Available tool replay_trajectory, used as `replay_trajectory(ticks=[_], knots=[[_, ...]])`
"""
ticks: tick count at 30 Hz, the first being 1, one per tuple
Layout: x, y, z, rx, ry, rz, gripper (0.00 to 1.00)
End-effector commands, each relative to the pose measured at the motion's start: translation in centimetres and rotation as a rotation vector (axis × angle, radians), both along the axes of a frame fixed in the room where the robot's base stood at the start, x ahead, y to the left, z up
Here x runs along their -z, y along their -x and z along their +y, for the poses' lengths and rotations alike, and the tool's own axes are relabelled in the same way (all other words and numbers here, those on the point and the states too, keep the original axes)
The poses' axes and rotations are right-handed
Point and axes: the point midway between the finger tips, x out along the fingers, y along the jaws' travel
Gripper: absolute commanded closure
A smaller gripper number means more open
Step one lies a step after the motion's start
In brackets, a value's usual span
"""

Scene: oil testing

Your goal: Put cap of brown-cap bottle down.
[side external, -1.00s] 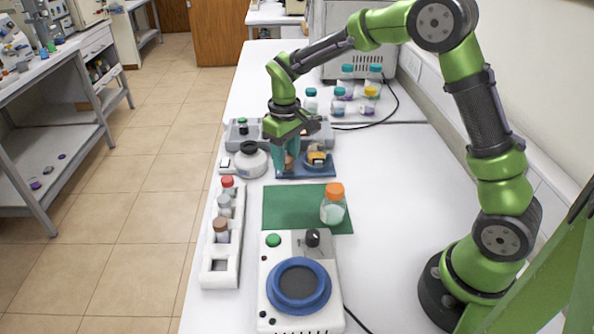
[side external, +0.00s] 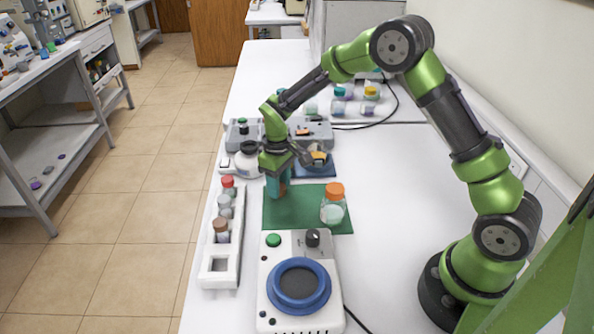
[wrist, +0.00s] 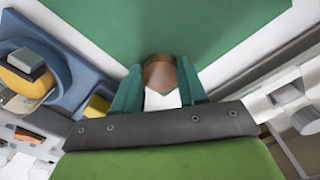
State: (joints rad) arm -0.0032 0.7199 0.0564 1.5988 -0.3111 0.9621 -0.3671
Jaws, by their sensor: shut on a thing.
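My gripper (side external: 277,188) is over the left back part of the green mat (side external: 285,218) in the side view, pointing down. In the wrist view its teal fingers (wrist: 158,88) are shut on a small round brown cap (wrist: 159,70). In the side view the fingers mostly hide the cap, and I cannot tell its exact height above the mat. A bottle with a brown top (side external: 221,230) stands in the white rack (side external: 219,268) to the left.
An orange-capped jar (side external: 333,205) stands on the mat's right side. A white device with a blue ring (side external: 298,288) is in front. A blue tray (side external: 318,171) lies behind the mat. Bottles with red (side external: 228,182) and grey tops share the rack. The mat's middle is clear.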

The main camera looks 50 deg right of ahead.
Motion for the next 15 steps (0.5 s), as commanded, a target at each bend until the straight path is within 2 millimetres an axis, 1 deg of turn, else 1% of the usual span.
replay_trajectory(ticks=[5, 9, 10, 14, 15], knots=[[-0.04, -0.01, 0.0, 0.0, 0.0, 0.0, 0.86], [0.32, 0.01, 0.01, 0.001, 0.0, 0.001, 0.86], [0.26, 0.0, 0.0, 0.001, 0.0, 0.0, 0.54], [0.24, 0.0, 0.0, 0.0, 0.0, 0.0, 0.34], [0.24, 0.0, 0.0, 0.0, 0.0, 0.0, 0.33]])
